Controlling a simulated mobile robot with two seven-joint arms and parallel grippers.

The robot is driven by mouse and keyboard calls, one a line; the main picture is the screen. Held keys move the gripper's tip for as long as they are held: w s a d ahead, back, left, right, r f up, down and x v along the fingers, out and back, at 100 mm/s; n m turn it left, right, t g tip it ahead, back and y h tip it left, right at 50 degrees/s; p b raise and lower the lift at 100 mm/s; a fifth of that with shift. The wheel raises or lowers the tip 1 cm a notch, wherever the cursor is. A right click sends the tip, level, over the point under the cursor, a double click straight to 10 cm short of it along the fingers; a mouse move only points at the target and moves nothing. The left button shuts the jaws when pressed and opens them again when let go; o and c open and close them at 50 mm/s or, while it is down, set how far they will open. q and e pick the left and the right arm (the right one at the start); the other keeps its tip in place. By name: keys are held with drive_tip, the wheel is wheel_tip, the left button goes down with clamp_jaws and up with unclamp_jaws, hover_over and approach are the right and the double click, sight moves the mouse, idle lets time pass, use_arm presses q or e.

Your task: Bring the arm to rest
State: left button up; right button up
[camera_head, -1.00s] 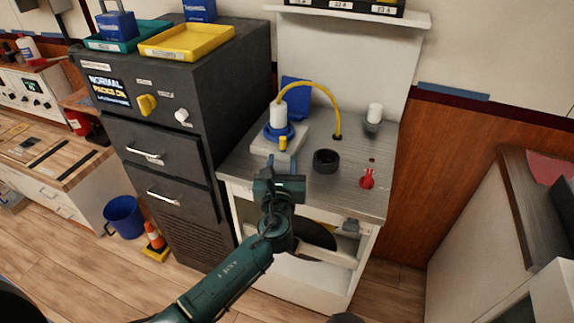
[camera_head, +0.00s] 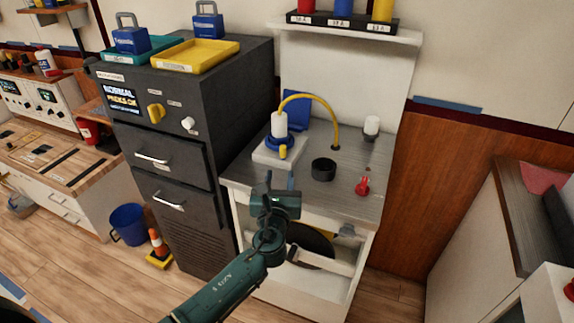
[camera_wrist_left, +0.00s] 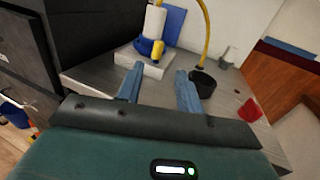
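My left arm comes in from the bottom of the head view. Its gripper (camera_head: 280,180) is held in front of the grey workbench (camera_head: 340,197), near its front edge. In the left wrist view the two blue fingers (camera_wrist_left: 160,88) stand apart with nothing between them. Past them are the white device with a blue and yellow fitting (camera_head: 281,140), the black round cup (camera_head: 323,169) and the red item (camera_head: 363,187) on the bench. The gripper appears clear of all of them. My right gripper is not in view.
A dark cabinet (camera_head: 190,110) with drawers, a yellow knob and a lit display stands left of the bench. Yellow (camera_head: 196,56) and teal trays sit on top. A grey-topped counter (camera_head: 520,215) is at right.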

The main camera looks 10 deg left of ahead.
use_arm(q)
drive_tip(key=s+f+n+g+h, duration=0.3)
drive_tip(key=s+f+n+g, duration=0.2)
drive_tip(key=s+f+n, duration=0.9)
drive_tip(key=s+f+n+g+h, duration=0.1)
drive_tip(key=s+n+g+h, duration=0.1)
drive_tip(key=s+n, duration=1.4)
drive_tip(key=shift+a+n+h, duration=0.2)
drive_tip(key=shift+n+h, duration=0.2)
drive_tip(key=shift+n, duration=0.4)
